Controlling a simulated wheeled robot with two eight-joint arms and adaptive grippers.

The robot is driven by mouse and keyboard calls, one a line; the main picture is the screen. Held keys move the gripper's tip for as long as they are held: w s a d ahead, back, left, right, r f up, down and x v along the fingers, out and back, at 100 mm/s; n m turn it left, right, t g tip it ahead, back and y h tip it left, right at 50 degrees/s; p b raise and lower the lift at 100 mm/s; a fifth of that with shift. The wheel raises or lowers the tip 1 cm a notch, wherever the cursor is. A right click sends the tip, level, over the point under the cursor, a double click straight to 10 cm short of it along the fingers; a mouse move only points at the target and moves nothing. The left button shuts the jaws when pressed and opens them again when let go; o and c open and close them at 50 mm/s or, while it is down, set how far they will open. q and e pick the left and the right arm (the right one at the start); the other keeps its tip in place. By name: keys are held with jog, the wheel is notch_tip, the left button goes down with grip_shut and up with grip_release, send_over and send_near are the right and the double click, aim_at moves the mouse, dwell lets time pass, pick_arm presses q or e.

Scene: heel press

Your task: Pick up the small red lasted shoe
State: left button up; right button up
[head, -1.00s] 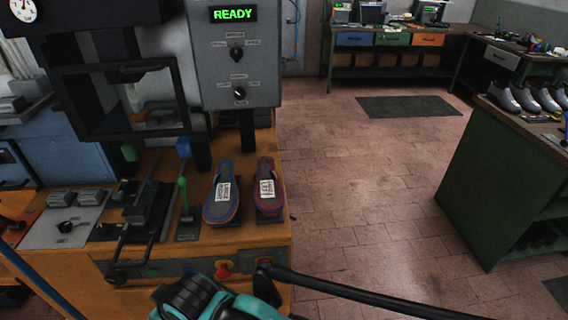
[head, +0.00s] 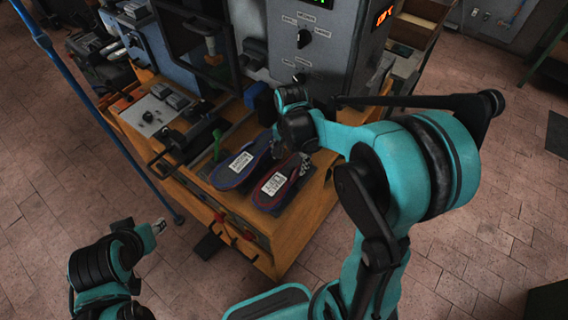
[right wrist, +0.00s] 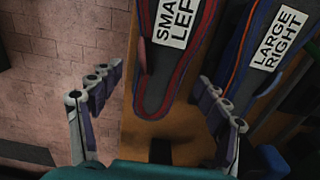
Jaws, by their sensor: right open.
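The small red shoe (head: 275,190) lies sole up on the bench, with a white label. In the right wrist view the shoe (right wrist: 174,85) shows its "SMALL LEFT" label and red rim. My right gripper (head: 307,166) is over this shoe in the head view. In the right wrist view the right gripper (right wrist: 158,76) is open, with a finger on each side of the shoe's near end and no clear contact. My left gripper (head: 156,226) is at the lower left, away from the shoes; its jaws are too small to judge.
A larger blue-rimmed shoe labelled "LARGE RIGHT" (head: 237,164) lies close beside the red one, near my right finger. The grey press (head: 320,45) stands behind them. A green-handled lever (head: 216,143) is to the left. The tiled floor (head: 420,265) is open in front and right.

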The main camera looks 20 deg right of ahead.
aim_at(288, 170)
jog(key=f+b, duration=0.1)
jog(key=f, duration=0.4)
jog(key=f+b, duration=0.1)
jog(key=f, duration=0.1)
jog(key=shift+a+f+b, duration=0.25)
jog(key=shift+b, duration=0.05)
jog(key=shift+s, duration=0.1)
jog(key=shift+c, duration=0.3)
jog(key=c, duration=1.4)
